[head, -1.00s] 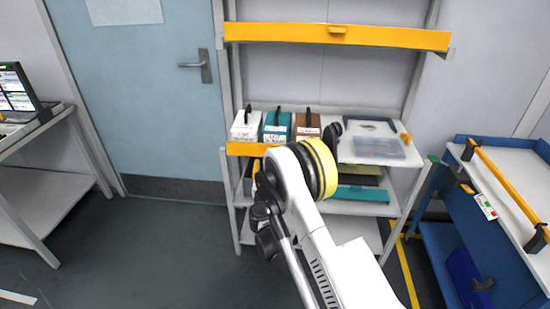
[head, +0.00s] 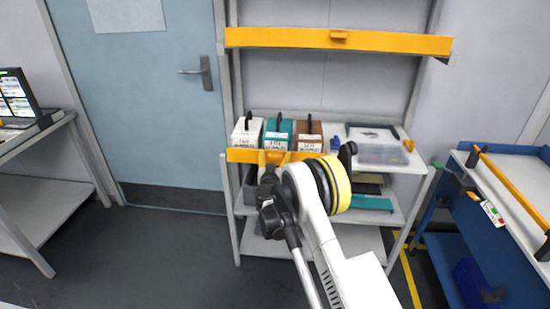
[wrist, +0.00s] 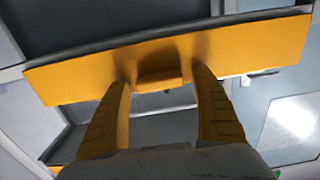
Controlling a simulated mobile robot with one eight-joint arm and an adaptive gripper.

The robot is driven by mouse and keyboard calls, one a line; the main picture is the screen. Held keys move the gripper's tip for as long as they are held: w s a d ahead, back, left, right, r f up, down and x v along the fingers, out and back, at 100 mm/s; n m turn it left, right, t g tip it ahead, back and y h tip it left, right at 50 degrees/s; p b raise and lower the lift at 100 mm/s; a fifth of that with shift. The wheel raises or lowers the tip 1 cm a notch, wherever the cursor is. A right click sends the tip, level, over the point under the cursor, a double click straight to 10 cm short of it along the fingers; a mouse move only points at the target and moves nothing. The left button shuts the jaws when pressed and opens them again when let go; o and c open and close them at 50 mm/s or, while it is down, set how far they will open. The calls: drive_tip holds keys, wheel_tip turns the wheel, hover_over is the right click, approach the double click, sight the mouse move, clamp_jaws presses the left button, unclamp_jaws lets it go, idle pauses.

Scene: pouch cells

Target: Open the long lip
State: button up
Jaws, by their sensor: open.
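A long yellow lip (head: 395,41) with a small central tab runs along the front of the upper shelf. A shorter yellow lip (head: 238,155) runs along the left part of the shelf below. My gripper (head: 268,158) is at this shorter lip in the head view, partly hidden by my arm. In the wrist view my gripper (wrist: 165,88) is open, its two yellow fingers on either side of the tab (wrist: 160,77) of a yellow lip (wrist: 75,80), which appears to be the shorter one. Contact cannot be told.
White (head: 246,135), teal (head: 279,136) and brown (head: 309,137) boxes stand behind the shorter lip. A clear tray (head: 383,154) lies to their right. A blue bench (head: 500,245) is at the right, a door (head: 150,110) at the left. The floor between is free.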

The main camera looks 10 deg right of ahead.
drive_tip(key=c, duration=1.4)
wheel_tip(320, 180, down, 6)
drive_tip(key=shift+f, duration=0.25)
drive_tip(key=shift+c, duration=0.2)
drive_tip(key=o, duration=1.4)
drive_tip(key=shift+o, duration=0.2)
drive_tip(key=v, duration=1.2)
